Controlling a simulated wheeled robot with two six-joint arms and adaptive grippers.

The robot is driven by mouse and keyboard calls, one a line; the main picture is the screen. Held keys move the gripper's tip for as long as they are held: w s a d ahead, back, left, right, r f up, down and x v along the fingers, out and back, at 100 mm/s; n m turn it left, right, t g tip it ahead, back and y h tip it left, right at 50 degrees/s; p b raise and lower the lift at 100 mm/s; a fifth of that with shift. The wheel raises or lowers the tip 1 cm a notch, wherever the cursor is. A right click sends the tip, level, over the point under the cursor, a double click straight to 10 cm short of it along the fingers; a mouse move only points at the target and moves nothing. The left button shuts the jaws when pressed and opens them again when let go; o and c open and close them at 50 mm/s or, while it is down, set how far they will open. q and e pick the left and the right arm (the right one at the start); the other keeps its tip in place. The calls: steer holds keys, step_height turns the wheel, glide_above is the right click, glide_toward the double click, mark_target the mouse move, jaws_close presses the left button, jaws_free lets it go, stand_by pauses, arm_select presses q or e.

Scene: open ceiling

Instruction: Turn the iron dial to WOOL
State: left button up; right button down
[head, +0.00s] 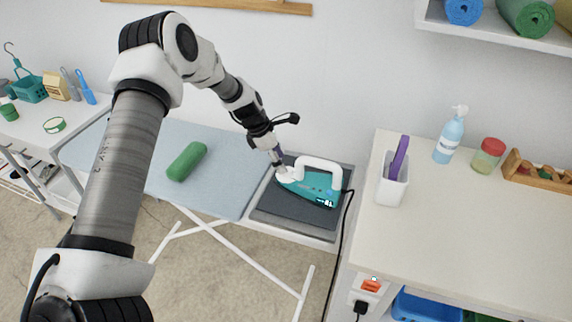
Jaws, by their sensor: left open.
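The teal iron (306,190) with a white handle (322,164) lies on a dark grey rest pad (292,216) at the right end of the ironing board (230,182). A white round part, likely the dial (288,174), sits at the iron's left end. My left gripper (277,162) points down with its fingertips at or just above this white part. It is open, but I cannot tell whether the fingers straddle the dial or touch it. The dial's markings are too small to read. A small lit display shows on the iron's right lower side. My right gripper is not in view.
A green roll (187,161) lies on the board. A black cord (340,240) runs from the iron down beside the cream table (470,235). On that table stand a white cup (391,189) with a purple item, a blue bottle (449,139) and a red-lidded jar (488,155).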

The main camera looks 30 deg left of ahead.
arm_select(q)
steer(key=x, duration=0.4)
steer(key=shift+w+a+f, duration=0.1)
steer(key=shift+w+f, duration=0.1)
steer(key=shift+w, duration=0.25)
steer(key=shift+s+r, duration=0.25)
steer(key=shift+s, duration=0.05)
steer(key=shift+c, duration=1.4)
jaws_close()
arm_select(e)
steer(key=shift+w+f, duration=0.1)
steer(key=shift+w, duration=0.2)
